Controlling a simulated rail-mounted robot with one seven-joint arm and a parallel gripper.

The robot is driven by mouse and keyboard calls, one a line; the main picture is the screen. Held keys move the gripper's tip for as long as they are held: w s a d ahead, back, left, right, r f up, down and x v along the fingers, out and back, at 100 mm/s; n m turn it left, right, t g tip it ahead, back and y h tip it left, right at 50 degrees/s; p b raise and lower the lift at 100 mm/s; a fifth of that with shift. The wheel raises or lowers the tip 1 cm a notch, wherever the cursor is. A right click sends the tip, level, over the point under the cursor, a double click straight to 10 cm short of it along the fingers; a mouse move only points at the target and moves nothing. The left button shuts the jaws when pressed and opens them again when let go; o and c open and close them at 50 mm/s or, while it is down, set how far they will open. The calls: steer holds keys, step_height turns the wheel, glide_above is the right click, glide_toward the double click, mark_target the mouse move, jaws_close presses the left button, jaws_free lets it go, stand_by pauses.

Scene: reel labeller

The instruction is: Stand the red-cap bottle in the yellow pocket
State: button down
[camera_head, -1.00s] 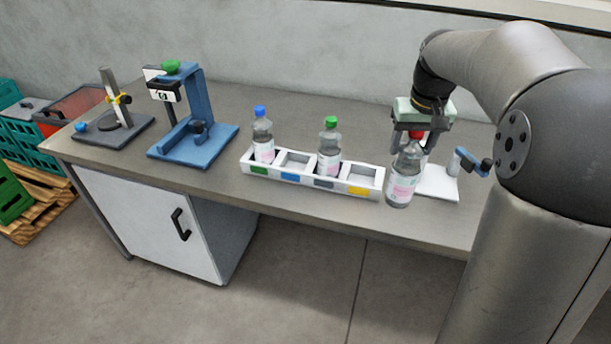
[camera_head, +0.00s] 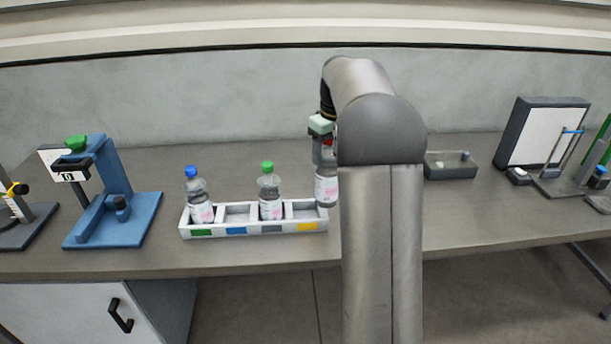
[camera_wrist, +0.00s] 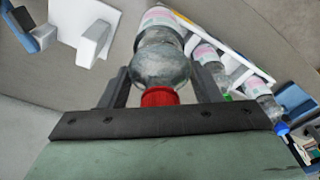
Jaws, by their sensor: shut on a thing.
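The red-cap bottle (camera_head: 326,180) hangs upright in my gripper (camera_head: 325,143), just at the right end of the white tray (camera_head: 253,230). In the wrist view, the two jaws (camera_wrist: 160,90) are shut around the bottle at its red cap (camera_wrist: 159,97) and neck. My arm hides part of the gripper in the head view. The yellow pocket, marked by a yellow label (camera_head: 307,227), is the tray's rightmost pocket and is empty. I cannot tell whether the bottle's base touches the tray or bench.
A blue-cap bottle (camera_head: 198,200) stands in the green pocket and a green-cap bottle (camera_head: 270,195) in the grey one. The blue pocket is empty. A blue stand (camera_head: 112,205) is left of the tray. A grey box (camera_head: 452,166) is to the right.

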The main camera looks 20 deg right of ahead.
steer(key=w+a+f+p, duration=0.2)
steer(key=w+a+f, duration=0.2)
steer(key=f, duration=0.5)
steer(key=shift+w+f, duration=0.3)
steer(key=shift+w, duration=0.4)
steer(key=shift+f, duration=0.1)
steer(key=shift+c, duration=2.3)
jaws_free()
steer(key=shift+f, duration=0.1)
step_height(320, 180, up, 12)
steer(key=s+b, duration=0.1)
steer(key=s+a+r, duration=0.1)
steer(key=s+a, duration=0.6)
steer(key=s, duration=0.1)
steer(key=s+a+f+m, duration=0.1)
steer(key=s+a+f, duration=0.2)
steer(key=s, duration=0.6)
steer(key=s+a+f+m, duration=0.1)
steer(key=s+a+f, duration=0.3)
steer(key=s, duration=0.6)
steer(key=s+a+f, duration=0.3)
steer(key=s+a, duration=0.1)
steer(key=s, duration=0.6)
steer(key=shift+f+m+g, duration=0.3)
steer(key=shift+m, duration=0.1)
